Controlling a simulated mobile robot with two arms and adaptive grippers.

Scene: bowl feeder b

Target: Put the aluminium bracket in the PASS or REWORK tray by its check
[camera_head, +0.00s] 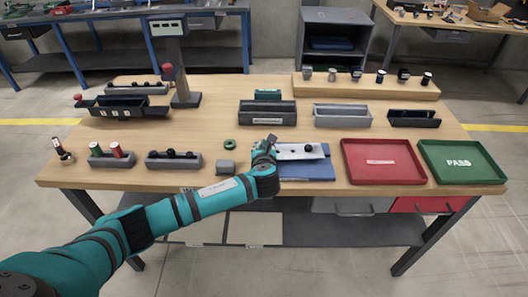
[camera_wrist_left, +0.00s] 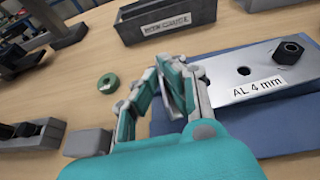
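The aluminium bracket (camera_head: 302,152) is a pale metal plate on a blue mat (camera_head: 305,172) at the table's front middle. In the left wrist view the bracket (camera_wrist_left: 240,78) has a hole, a black nut-like part and a label reading "AL 4 mm". My left gripper (camera_head: 268,143) is at the bracket's left end. In the wrist view its fingertips (camera_wrist_left: 160,70) are close together, with a thin pale strip between the fingers; whether they grip it is unclear. The red tray (camera_head: 348,176) has an unreadable label; the green PASS tray (camera_head: 434,176) is right of it. Both look empty.
A grey block (camera_head: 226,168) and a green ring (camera_head: 230,145) lie left of the gripper. Grey bins (camera_head: 268,119) stand behind the mat. A raised wooden shelf (camera_head: 330,90) holds several small parts at the back. A grey post (camera_head: 178,75) stands back left.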

